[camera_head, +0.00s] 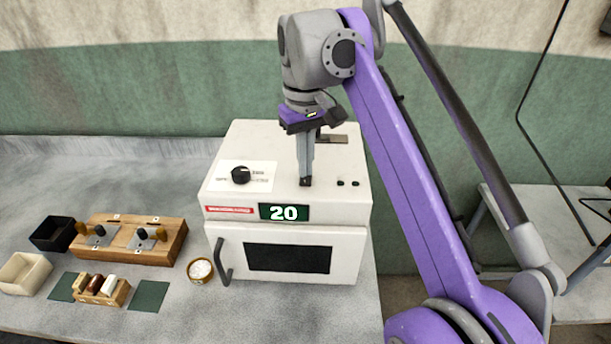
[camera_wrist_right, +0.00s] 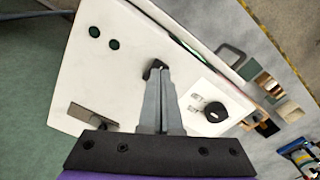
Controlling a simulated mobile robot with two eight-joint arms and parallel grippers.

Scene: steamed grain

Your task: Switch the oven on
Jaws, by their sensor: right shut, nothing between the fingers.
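The white oven (camera_head: 225,205) stands on the grey counter with its front door shut. Its display (camera_head: 284,212) reads 20 in white on dark green. A black round knob (camera_head: 241,175) sits on a white label plate on its sloped top; the knob also shows in the wrist view (camera_wrist_right: 214,109). My right gripper (camera_head: 305,180) points down at the oven's top, shut and empty. A small dark part (camera_wrist_right: 153,69), perhaps a switch, shows right at its fingertips; I cannot tell if they touch it. Two small dark round spots (camera_head: 348,183) lie to the right. My left gripper is out of view.
Left of the oven are a small round bowl (camera_head: 200,270), a wooden block (camera_head: 165,240) with metal fittings, a black box (camera_head: 52,233), a cream box (camera_head: 22,272) and a small wooden rack (camera_head: 88,294). A flat metal plate (camera_head: 334,139) lies at the oven's back.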

